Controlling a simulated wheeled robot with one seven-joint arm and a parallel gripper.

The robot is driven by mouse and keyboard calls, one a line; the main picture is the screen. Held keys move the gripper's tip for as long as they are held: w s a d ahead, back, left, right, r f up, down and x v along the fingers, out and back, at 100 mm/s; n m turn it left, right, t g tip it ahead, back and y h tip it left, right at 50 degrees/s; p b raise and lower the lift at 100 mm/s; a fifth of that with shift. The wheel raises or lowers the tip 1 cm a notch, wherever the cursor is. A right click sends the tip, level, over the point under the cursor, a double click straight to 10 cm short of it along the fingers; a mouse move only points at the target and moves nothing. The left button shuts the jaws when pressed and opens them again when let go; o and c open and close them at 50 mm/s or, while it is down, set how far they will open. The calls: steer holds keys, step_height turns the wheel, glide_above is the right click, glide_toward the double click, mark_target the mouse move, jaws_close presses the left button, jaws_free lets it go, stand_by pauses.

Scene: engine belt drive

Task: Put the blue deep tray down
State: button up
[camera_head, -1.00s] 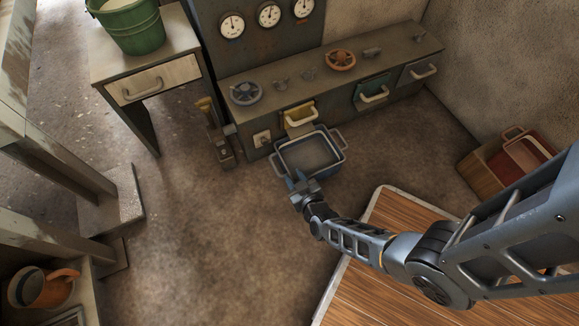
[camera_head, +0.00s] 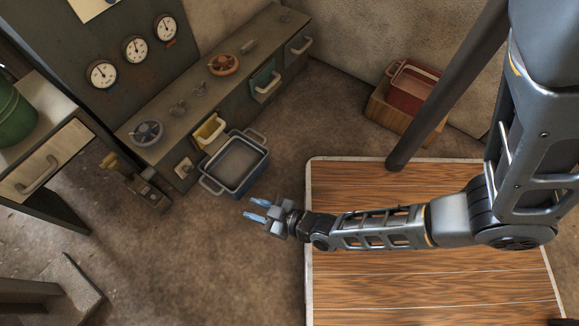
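The blue deep tray (camera_head: 260,166) is a blue box with a grey inside and a loop handle at each end. It stands upright, apparently on the floor, close in front of the cabinet below the yellow drawer. My gripper (camera_head: 248,209) is just in front of the tray, on its near right side, with a small gap between them. Its two blue fingers are spread and nothing is between them.
The grey cabinet (camera_head: 190,100) has yellow (camera_head: 209,131) and green (camera_head: 263,84) drawers and valve wheels. A wood-topped platform (camera_head: 400,280) lies under my arm. A red tray in a wooden box (camera_head: 400,110) stands by the wall. Bare floor lies in front of the tray.

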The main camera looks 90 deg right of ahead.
steer(key=s+a+r+n+y, duration=0.1)
steer(key=s+a+r, duration=0.1)
steer(key=r, duration=1)
steer(key=s+a+r+n+t+y, duration=0.1)
steer(key=s+r, duration=0.3)
steer(key=r, duration=0.8)
steer(key=s+a+r+n+y, duration=0.2)
steer(key=s+a+r+y, duration=0.1)
steer(key=r, duration=0.9)
steer(key=shift+s+a+r+t, duration=0.15)
steer(key=shift+r+t, duration=0.1)
steer(key=shift+t, duration=0.15)
